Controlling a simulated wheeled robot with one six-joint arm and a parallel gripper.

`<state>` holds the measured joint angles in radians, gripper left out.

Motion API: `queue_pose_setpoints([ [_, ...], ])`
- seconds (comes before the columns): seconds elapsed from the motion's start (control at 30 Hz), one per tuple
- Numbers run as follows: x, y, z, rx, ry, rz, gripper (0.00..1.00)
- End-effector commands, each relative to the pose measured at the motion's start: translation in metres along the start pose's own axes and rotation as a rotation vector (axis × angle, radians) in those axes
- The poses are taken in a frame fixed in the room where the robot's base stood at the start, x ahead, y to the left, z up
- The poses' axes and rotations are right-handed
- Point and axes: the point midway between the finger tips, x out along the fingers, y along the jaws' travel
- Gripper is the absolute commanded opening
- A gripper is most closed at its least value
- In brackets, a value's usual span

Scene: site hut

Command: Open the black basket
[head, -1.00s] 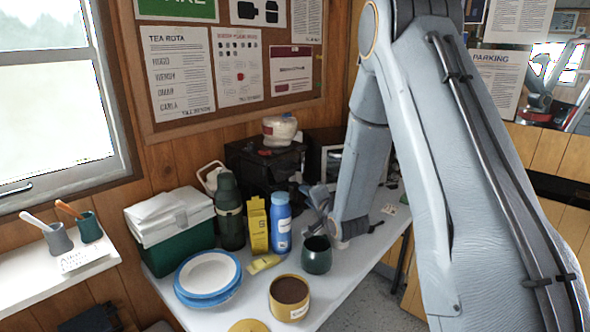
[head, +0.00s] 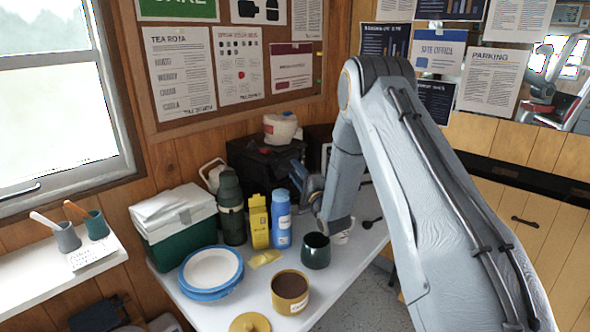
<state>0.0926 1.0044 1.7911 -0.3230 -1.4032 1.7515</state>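A black boxy unit (head: 248,163), which I take to be the black basket, stands at the back corner of the table in the head view. A white, rounded container sits on top of it. My arm comes in from the right, and my gripper (head: 308,190) is low beside the right part of the black unit's front. The gripper is small and partly hidden by my forearm, so its fingers and any contact with the unit cannot be made out. The unit's right side is partly covered by my arm.
A green-and-white cooler (head: 178,228), dark green flask (head: 231,205), yellow carton (head: 259,222) and blue bottle (head: 281,220) stand in front. Blue-rimmed plates (head: 211,270), a dark green cup (head: 316,251) and a brown-filled tin (head: 290,290) are nearer.

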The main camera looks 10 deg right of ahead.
Motion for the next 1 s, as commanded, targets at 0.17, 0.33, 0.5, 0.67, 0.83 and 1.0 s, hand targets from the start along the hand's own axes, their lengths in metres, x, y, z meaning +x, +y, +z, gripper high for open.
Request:
queue_pose_setpoints([
  [0.17,0.006,0.000,0.000,0.000,0.000,0.000,0.29],
  [0.33,0.006,0.000,0.000,0.000,0.000,0.000,0.29],
  [0.5,0.006,0.000,0.000,0.000,0.000,0.000,0.03],
  [0.67,0.006,0.000,0.000,0.000,0.000,0.000,0.00],
  [0.83,0.001,-0.001,-0.003,0.000,0.002,0.002,0.00],
  [1.0,-0.034,-0.008,-0.019,0.000,0.006,0.004,0.00],
])
